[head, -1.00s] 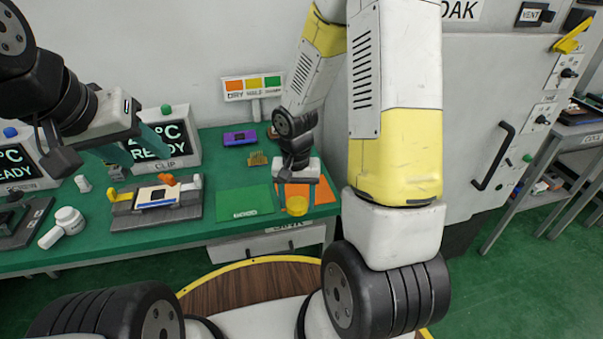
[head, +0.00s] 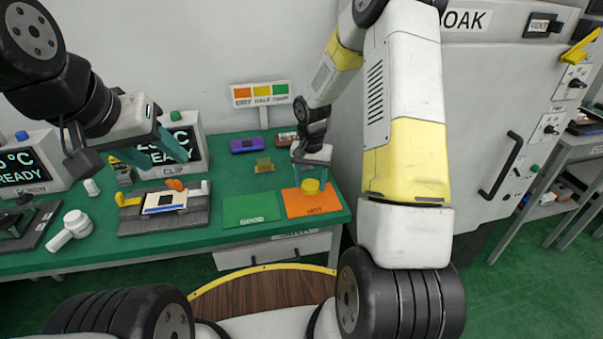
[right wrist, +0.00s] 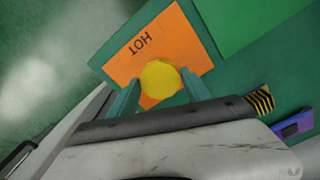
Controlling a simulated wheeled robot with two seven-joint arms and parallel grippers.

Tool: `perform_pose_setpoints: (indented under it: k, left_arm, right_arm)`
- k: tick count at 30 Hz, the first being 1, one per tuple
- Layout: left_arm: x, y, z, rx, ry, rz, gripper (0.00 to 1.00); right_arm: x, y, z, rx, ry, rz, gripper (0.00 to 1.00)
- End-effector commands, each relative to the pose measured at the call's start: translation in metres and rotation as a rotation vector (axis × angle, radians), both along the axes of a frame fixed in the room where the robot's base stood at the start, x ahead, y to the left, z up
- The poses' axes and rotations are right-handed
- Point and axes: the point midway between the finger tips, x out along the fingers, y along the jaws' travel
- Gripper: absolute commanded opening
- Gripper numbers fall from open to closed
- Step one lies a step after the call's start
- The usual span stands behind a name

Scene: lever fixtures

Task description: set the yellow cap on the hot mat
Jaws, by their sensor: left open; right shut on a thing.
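The yellow cap (head: 310,186) is a small round disc over the orange hot mat (head: 322,206), near the mat's back part in the head view. My right gripper (head: 310,181) is shut on the cap. In the right wrist view the cap (right wrist: 160,80) sits between the two green fingertips, with the orange mat (right wrist: 152,42) and its HOT lettering beyond it. I cannot tell whether the cap touches the mat. My left gripper (head: 128,158) is open and empty, up at the left in front of the CLIP display.
A green mat (head: 251,208) lies left of the hot mat. A fixture with a white plate (head: 165,201) and a white round-headed part (head: 72,226) are further left. A purple block (head: 247,145) and a small yellowish part (head: 264,165) lie behind the mats. A grey oven door (head: 470,120) stands at right.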

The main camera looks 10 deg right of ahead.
Motion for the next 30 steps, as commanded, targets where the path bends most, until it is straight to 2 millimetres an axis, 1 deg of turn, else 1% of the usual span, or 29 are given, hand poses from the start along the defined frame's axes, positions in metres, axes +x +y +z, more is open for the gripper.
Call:
perform_pose_setpoints:
  k: [1,6,8,19,20,21,22,23,30]
  left_arm:
    - [0.000,0.000,0.000,0.000,0.000,0.000,0.49]
    - [0.000,0.000,0.000,0.000,0.000,0.000,0.49]
    - [0.000,0.000,0.000,0.000,0.000,0.000,0.49]
    - [0.000,0.000,0.000,0.000,0.000,0.000,0.49]
    - [0.000,0.000,0.000,0.000,0.000,0.000,0.49]
    - [0.000,0.000,0.000,0.000,0.000,0.000,0.49]
    - [0.000,0.000,0.000,0.000,0.000,0.000,0.49]
    - [0.000,0.000,0.000,0.000,0.000,0.000,0.49]
    - [0.000,0.000,0.000,0.000,0.000,0.000,0.49]
  right_arm:
    - [0.005,-0.002,-0.001,0.000,0.000,-0.001,0.08]
    - [0.003,-0.001,-0.029,0.001,0.004,0.000,0.08]
    - [0.003,-0.001,-0.035,0.000,0.003,0.000,0.08]
    - [0.003,-0.001,-0.039,0.000,0.001,-0.001,0.08]
    - [0.003,-0.001,-0.038,0.000,0.000,-0.001,0.63]
    - [0.003,-0.001,-0.038,0.000,0.000,-0.001,0.71]
    - [0.003,-0.001,-0.038,0.000,0.000,-0.001,0.77]
    - [0.003,-0.001,-0.038,0.000,0.000,-0.001,0.79]
    - [0.003,-0.001,-0.038,0.000,0.000,-0.001,0.79]
